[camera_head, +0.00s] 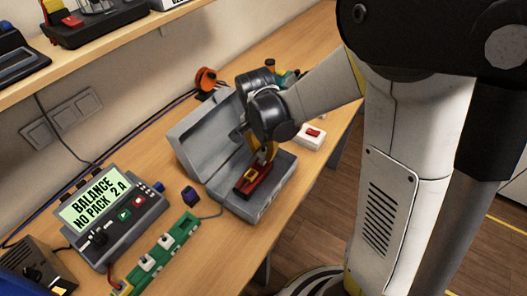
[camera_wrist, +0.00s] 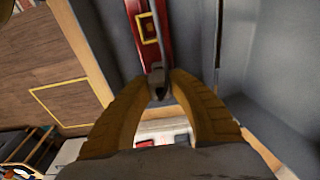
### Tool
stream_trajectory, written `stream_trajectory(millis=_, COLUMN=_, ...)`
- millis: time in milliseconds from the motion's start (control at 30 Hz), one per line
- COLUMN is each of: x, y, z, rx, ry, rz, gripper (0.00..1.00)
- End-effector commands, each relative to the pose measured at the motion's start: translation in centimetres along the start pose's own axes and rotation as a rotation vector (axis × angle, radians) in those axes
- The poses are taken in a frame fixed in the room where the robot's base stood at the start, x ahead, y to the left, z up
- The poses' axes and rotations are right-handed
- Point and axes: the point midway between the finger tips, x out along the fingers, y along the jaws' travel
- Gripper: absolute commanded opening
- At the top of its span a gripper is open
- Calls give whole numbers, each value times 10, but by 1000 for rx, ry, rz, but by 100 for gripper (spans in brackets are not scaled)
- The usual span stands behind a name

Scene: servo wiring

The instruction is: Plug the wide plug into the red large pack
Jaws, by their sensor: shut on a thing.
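The red pack (camera_head: 255,180), with a yellow-framed label, lies in the open grey case (camera_head: 282,187). It also shows in the wrist view (camera_wrist: 148,32), running up from my fingertips. My gripper (camera_wrist: 159,84) reaches down into the case at the pack's far end and is shut on a small dark grey plug-like piece (camera_wrist: 157,78). A grey lead (camera_wrist: 159,22) runs from this piece along the pack. I cannot tell whether the piece is the wide plug, or whether it is seated in the pack. A dark blue block-shaped plug (camera_head: 190,196) lies on the bench left of the case.
The charger (camera_head: 114,214) reads "BALANCE NO PACK 2.A". A green board (camera_head: 160,252) with white sockets lies in front of it. The case's raised lid (camera_head: 200,132) stands behind the pack. A white box with a red switch (camera_head: 311,136) is right of the case.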

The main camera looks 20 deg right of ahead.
Motion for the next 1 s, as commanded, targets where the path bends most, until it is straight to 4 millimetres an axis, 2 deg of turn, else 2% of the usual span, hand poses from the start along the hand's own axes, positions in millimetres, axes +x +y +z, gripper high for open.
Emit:
stream_trajectory(millis=400, x=11, y=0, z=1, rx=0, ry=0, rz=0, gripper=1)
stream_trajectory(millis=433, x=11, y=0, z=1, rx=0, ry=0, rz=0, gripper=24)
stream_trajectory(millis=500, x=10, y=0, z=1, rx=0, ry=0, rz=0, gripper=45)
stream_trajectory(millis=833, x=9, y=0, z=1, rx=0, ry=0, rz=0, gripper=45)
stream_trajectory(millis=1000, x=-12, y=0, z=2, rx=0, ry=0, rz=0, gripper=45)
